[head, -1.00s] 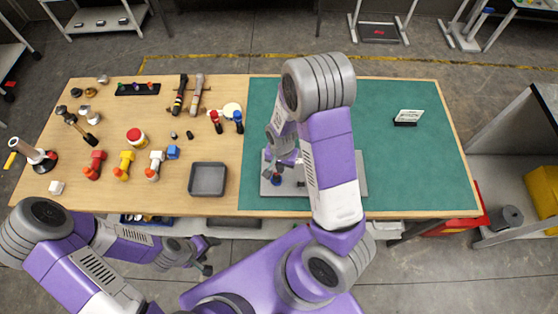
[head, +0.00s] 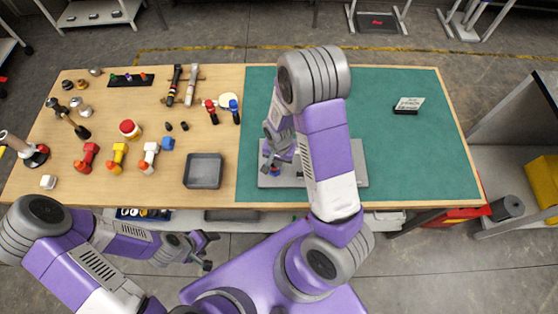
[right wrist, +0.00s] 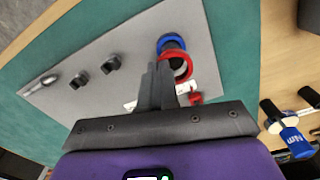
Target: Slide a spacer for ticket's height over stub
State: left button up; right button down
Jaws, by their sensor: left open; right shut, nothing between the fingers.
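The ticket (head: 408,105) is a white card in a black holder at the right of the green mat; its print is too small to read surely. A grey plate (head: 362,178) lies on the mat, partly behind my right arm. In the right wrist view, a blue ring (right wrist: 166,40) and a red ring (right wrist: 186,66) overlap on the plate (right wrist: 140,45); a stub inside them is not clear. My right gripper (right wrist: 160,72) is shut and empty, its fingertips in front of the red ring. My left gripper (head: 209,251) is open and empty, off the table's front edge.
A grey tray (head: 203,171) stands left of the mat. Red, yellow and white tools, a hammer and jars crowd the wooden left side. Two dark posts (right wrist: 97,72) stand on the plate. A blue-handled piece (right wrist: 296,143) lies beside the mat. The mat's right side is mostly clear.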

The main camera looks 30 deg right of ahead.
jog(key=c, duration=1.9)
grip_release()
jog(key=shift+f+b, duration=0.4)
jog(key=shift+f, duration=0.05)
jog(key=o, duration=0.6)
jog(key=shift+c, duration=0.2)
notch_tip(320, 180, up, 8)
jog(key=shift+f+p, duration=0.15)
jog(key=shift+p, duration=0.35)
